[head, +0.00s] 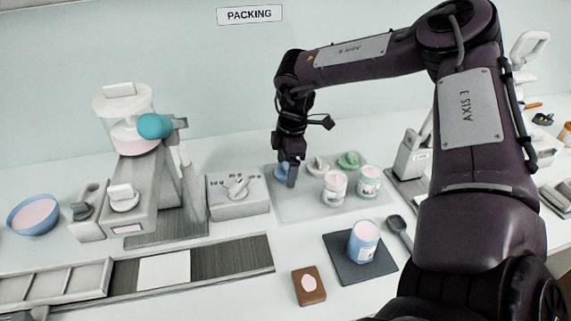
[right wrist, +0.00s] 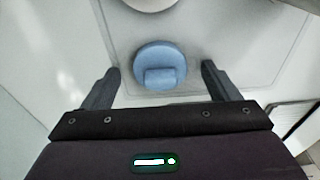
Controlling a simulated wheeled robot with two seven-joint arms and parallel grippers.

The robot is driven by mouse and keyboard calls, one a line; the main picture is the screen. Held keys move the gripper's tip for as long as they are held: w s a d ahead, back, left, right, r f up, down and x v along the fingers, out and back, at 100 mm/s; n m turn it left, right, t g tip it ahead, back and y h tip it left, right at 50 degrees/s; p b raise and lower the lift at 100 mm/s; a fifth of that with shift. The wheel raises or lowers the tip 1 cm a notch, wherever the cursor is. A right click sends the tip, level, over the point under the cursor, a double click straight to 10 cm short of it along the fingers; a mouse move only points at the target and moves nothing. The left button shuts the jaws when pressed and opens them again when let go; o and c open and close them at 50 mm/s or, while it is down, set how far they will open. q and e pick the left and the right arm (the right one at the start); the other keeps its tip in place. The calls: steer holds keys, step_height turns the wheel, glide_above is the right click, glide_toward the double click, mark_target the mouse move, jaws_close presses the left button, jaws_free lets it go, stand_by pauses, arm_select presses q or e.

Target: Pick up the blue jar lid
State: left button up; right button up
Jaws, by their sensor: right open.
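The blue jar lid (head: 280,171) lies on a pale translucent mat (head: 291,207), partly hidden behind my right gripper in the head view. In the right wrist view the blue lid (right wrist: 159,66) shows as a round disc with a raised block-shaped grip, lying between the two fingers. My right gripper (head: 288,181) points down over the lid. It is open, with a finger on each side of the lid and a gap on both sides in the right wrist view (right wrist: 160,78). My left gripper is not in view.
A white lid (head: 318,166) and a green lid (head: 349,160) lie right of the blue one. Two pink-filled jars (head: 334,188) stand close in front. A blue jar (head: 363,242) stands on a dark square mat. A grey control box (head: 238,196) stands just left.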

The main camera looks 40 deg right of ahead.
steer(key=shift+c, duration=0.3)
steer(key=c, duration=1)
steer(key=shift+r, duration=0.1)
